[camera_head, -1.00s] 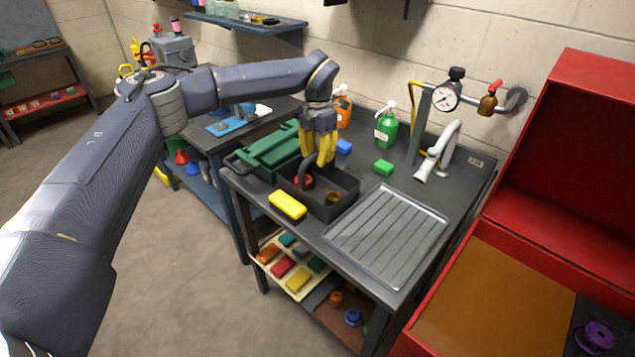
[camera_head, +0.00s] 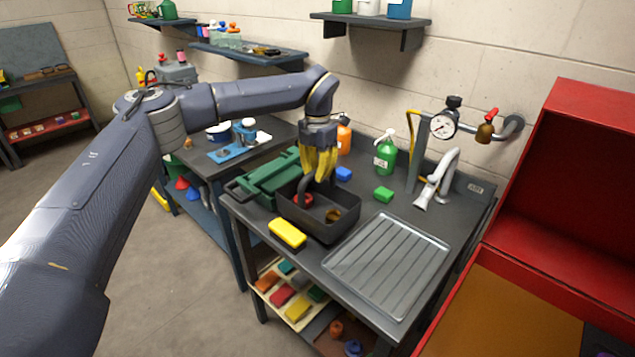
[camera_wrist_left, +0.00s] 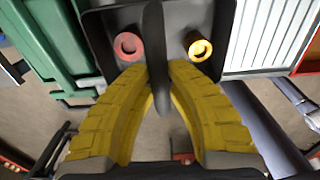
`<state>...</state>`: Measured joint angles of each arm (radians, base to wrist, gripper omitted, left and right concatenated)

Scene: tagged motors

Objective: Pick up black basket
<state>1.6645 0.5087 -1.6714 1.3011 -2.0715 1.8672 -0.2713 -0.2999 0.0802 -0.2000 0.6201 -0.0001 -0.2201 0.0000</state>
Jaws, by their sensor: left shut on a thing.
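The black basket (camera_head: 338,226) is on the dark workbench, with a red ring-shaped part (camera_head: 303,200) and a brass-coloured part (camera_head: 333,215) inside. My left gripper (camera_head: 320,176), with yellow fingers, comes down over it from above. In the left wrist view the yellow fingers (camera_wrist_left: 160,98) close on the basket's upright black handle (camera_wrist_left: 155,45), with the red part (camera_wrist_left: 128,46) and the yellow part (camera_wrist_left: 200,49) on either side. Whether the basket's bottom touches the bench cannot be told. My right gripper is not in view.
A yellow sponge (camera_head: 287,233) lies in front of the basket, and a green toolbox (camera_head: 268,177) stands close on its left. A ribbed metal tray (camera_head: 388,262) lies to the right.

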